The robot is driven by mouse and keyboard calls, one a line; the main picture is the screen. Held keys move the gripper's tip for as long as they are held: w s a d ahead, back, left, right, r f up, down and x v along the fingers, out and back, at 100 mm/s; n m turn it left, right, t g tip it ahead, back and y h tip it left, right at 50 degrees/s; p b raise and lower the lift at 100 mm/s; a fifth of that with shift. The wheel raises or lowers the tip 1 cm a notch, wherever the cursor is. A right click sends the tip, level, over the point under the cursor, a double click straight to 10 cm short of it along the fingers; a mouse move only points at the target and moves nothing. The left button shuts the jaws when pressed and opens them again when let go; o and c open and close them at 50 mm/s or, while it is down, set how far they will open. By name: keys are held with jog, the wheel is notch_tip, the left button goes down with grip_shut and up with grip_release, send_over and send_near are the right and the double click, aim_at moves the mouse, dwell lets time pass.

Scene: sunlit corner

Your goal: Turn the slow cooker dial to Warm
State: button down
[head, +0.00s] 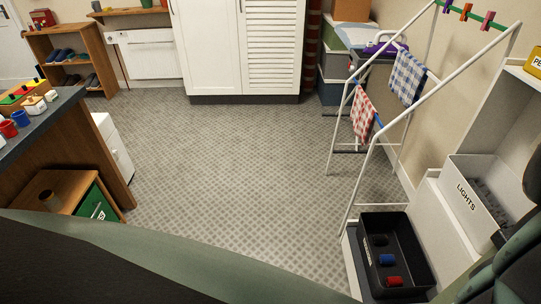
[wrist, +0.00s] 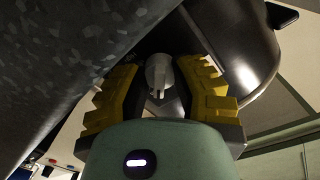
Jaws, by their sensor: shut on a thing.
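In the wrist view the slow cooker (wrist: 235,45) is a dark, glossy rounded body at the upper right. Its dial (wrist: 159,72) is a small grey knob with a raised grip bar, in the upper middle. My gripper (wrist: 160,85) has yellow ridged fingers on the left and right of the dial and is shut on it. The dial's markings are not readable, so I cannot tell its setting. The head view shows neither the cooker nor my gripper.
A dark speckled surface (wrist: 60,60) fills the wrist view's upper left, close to the left finger. In the head view, a drying rack (head: 385,110) with cloths and a black tray (head: 370,262) stand at the right. A dark-topped counter (head: 45,125) is at the left. The middle floor is clear.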

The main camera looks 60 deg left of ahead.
jog(key=shift+f+m, duration=0.1)
jog(key=shift+m, duration=0.5)
jog(key=c, duration=0.7)
grip_release()
jog(key=shift+o, duration=0.2)
